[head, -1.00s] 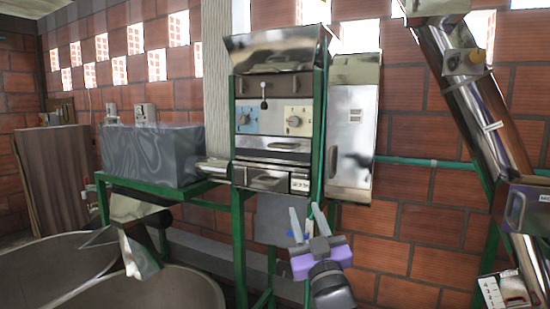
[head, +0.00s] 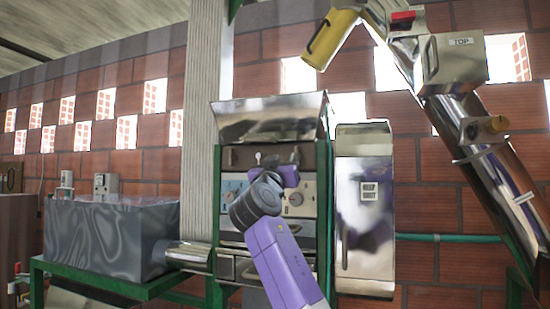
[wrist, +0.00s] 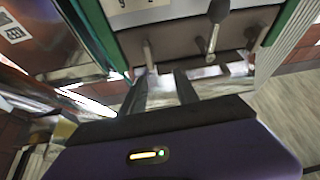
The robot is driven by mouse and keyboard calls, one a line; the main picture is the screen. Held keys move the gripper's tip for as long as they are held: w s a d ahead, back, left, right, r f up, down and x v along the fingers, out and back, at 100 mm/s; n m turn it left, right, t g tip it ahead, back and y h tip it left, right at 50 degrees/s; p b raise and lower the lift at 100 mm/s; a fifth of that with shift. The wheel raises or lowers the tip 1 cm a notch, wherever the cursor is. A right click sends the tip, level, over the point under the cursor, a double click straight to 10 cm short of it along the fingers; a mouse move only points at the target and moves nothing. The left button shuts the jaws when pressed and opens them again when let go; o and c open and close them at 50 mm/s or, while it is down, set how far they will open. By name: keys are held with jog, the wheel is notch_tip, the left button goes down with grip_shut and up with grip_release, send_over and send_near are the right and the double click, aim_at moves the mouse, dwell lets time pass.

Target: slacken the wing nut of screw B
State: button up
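The metal pulper front (head: 270,121) stands at the centre of the head view. A beige plate with a round dial (head: 295,198) shows below its brown bar (head: 238,157); a blue plate (head: 228,187) is partly behind my arm. My gripper (head: 276,158) is in front of the brown bar, its fingers apart. Nothing shows between the fingers. I cannot make out which part is screw B or its wing nut.
A steel box (head: 364,215) hangs right of the pulper. A slanted metal tube (head: 485,150) with a yellow spout (head: 331,39) rises at right. A grey tank (head: 120,238) is at left. A pale column (head: 203,120) stands behind.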

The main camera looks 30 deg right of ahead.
jog(key=w+d+r+m+g+p, duration=0.1)
jog(key=w+d+r+p, duration=0.1)
jog(key=d, duration=0.4)
jog(key=shift+w+d+r+m+p, duration=0.3)
jog(key=shift+w+p, duration=0.05)
jog(key=shift+w, duration=0.35)
grip_shut()
